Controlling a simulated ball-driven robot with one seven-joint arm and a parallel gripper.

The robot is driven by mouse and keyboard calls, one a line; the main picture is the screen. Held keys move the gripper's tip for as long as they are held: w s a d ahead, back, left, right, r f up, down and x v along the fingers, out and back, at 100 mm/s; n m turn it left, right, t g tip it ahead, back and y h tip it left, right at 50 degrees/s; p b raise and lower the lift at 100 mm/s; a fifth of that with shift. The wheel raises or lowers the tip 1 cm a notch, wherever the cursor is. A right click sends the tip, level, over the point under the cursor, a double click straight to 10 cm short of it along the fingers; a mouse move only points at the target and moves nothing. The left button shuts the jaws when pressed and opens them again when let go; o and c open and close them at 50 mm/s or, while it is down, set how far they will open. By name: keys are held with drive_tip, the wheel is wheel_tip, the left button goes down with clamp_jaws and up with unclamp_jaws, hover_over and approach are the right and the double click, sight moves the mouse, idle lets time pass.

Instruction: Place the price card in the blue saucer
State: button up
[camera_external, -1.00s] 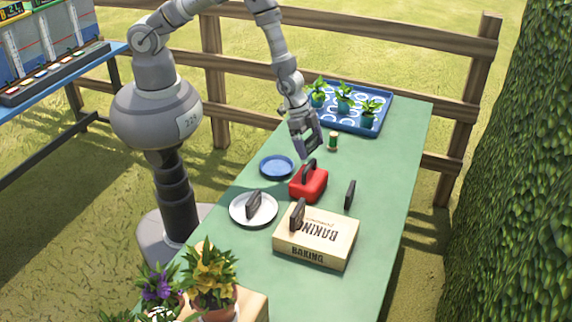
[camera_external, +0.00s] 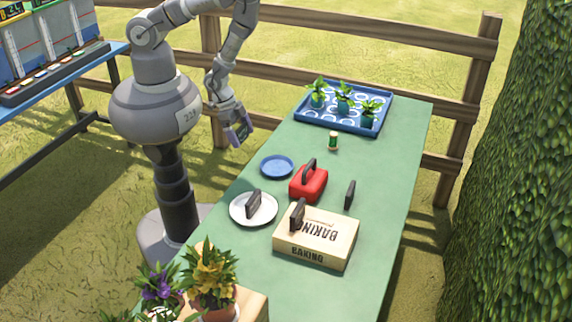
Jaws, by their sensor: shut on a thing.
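The blue saucer (camera_external: 277,166) lies on the left side of the green table, and no card shows in it. My gripper (camera_external: 241,137) is beyond the table's left edge, up and left of the saucer and apart from it. It is shut on a small dark thing, mostly hidden by the fingers; I cannot tell whether it is a price card. Dark card-like plates stand on the white saucer (camera_external: 240,215), the red box (camera_external: 317,186), the baking box (camera_external: 325,245) and the bare table (camera_external: 350,195).
A blue tray (camera_external: 372,126) with potted plants is at the table's far end. A small green jar (camera_external: 333,141) stands before it. Flower pots (camera_external: 212,272) are at the near end. The table's right side is mostly clear. A wooden fence (camera_external: 350,82) runs behind.

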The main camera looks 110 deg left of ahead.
drive_tip(key=w+b, duration=0.1)
drive_tip(key=b, duration=0.1)
drive_tip(key=w+f+b, duration=0.1)
drive_tip(key=w+b, duration=0.3)
drive_tip(key=shift+w+a+f, duration=0.1)
drive_tip(key=shift+a+f, duration=0.15)
drive_tip(key=shift+a, duration=0.15)
drive_tip(key=b, duration=0.3)
drive_tip(key=shift+w, duration=0.3)
drive_tip(key=b, duration=0.3)
drive_tip(key=shift+a, duration=0.15)
drive_tip(key=w, duration=0.2)
drive_tip(key=w+a, duration=0.1)
drive_tip(key=w, duration=0.2)
drive_tip(key=w+b, duration=0.1)
drive_tip(key=w, duration=0.1)
drive_tip(key=shift+w+a, duration=0.2)
drive_tip(key=shift+w, duration=0.1)
drive_tip(key=shift+w+f, duration=0.1)
drive_tip(key=shift+w, duration=0.05)
drive_tip(key=shift+f+b, duration=1)
drive_tip(key=shift+f, duration=0.6)
